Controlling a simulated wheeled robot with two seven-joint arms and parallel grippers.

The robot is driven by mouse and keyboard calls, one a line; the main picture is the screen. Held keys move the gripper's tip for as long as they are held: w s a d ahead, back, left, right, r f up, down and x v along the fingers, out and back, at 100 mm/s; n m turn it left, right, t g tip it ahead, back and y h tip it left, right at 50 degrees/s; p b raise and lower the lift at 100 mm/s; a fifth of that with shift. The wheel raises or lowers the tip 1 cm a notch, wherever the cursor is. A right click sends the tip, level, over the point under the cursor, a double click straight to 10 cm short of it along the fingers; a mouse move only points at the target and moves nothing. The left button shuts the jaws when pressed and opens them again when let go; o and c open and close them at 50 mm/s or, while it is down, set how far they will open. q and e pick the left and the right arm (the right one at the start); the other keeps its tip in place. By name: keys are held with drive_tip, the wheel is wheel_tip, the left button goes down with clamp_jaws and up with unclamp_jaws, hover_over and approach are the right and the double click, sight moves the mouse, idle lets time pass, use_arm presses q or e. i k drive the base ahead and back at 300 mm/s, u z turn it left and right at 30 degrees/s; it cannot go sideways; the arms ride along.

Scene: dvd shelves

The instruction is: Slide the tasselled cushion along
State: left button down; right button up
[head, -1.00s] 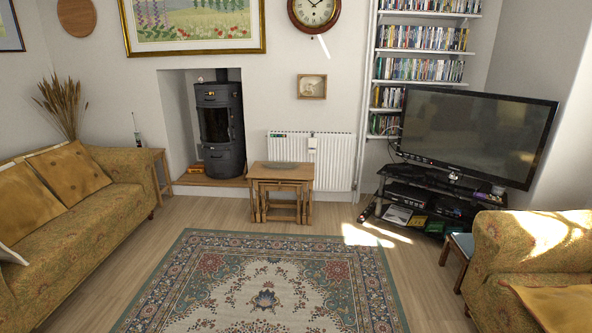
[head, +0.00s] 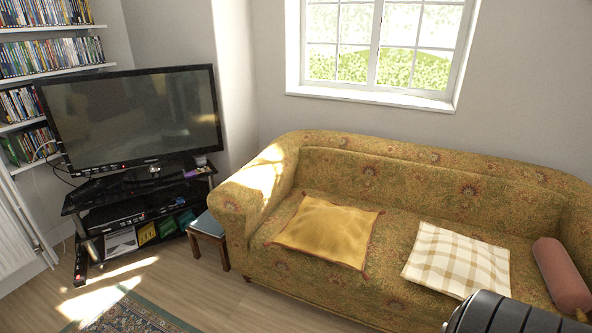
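A yellow cushion with small tassels at its corners (head: 327,230) lies flat on the seat of a patterned sofa (head: 420,170), towards the sofa's left end. To its right, apart from it, lies a white and tan checked cushion (head: 457,259). A pinkish-red bolster (head: 563,275) lies at the sofa's right end. Neither of my grippers shows in the head view. A dark ribbed cylindrical part at the bottom right edge appears to be mine, and it hides a little of the sofa's front.
A small blue-topped stool (head: 207,226) stands against the sofa's left arm. A television (head: 135,115) stands on a black glass stand (head: 150,225) at the left. A window (head: 380,50) is above the sofa. Bare wooden floor and a rug corner (head: 125,314) lie in front.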

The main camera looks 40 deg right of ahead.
sight(340, 235)
drive_tip(key=z, duration=1.25)
drive_tip(key=i, duration=1.3)
drive_tip(key=z, duration=0.75)
